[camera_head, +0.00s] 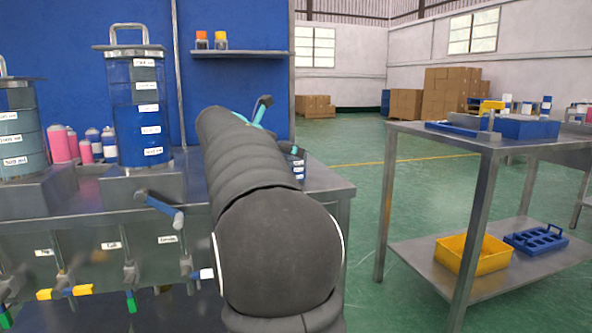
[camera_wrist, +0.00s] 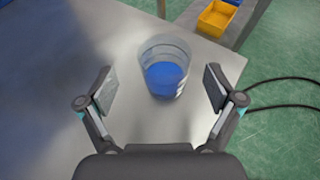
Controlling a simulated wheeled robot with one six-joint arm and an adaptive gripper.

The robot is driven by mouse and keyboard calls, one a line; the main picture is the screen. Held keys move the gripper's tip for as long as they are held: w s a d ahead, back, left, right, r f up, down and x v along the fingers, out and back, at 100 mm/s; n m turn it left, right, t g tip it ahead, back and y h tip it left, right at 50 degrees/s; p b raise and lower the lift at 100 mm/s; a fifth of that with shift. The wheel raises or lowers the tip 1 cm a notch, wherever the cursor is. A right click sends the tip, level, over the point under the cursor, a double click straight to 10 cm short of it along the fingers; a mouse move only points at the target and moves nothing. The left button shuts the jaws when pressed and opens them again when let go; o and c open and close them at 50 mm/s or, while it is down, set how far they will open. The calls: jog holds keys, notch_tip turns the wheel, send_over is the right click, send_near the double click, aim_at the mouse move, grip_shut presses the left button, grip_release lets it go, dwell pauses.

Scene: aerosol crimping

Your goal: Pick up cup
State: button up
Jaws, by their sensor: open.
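In the wrist view a clear cup (camera_wrist: 165,68) with blue in its bottom stands upright on the grey metal table (camera_wrist: 125,30), near the table's edge. My gripper (camera_wrist: 160,90) is open, with one finger pad to the left of the cup and one to the right. Both pads look apart from the cup, and nothing is held. In the head view my dark arm covers most of the view of the gripper, and part of a gripper finger (camera_head: 263,107) shows beyond the arm.
Labelled cylinders (camera_head: 137,110) and pink cans (camera_head: 63,143) stand left of my arm. A valve handle (camera_head: 160,208) juts from the bench front. A steel cart (camera_head: 440,131) with a yellow bin (camera_head: 473,254) on its lower shelf stands right, past clear green floor.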

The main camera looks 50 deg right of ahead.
jog(key=x, duration=0.4)
jog(key=shift+s+d+f+b, duration=0.25)
jog(key=shift+d+f+b, duration=0.05)
jog(key=shift+b, duration=0.1)
jog(key=c, duration=1.3)
jog(key=shift+r, duration=0.1)
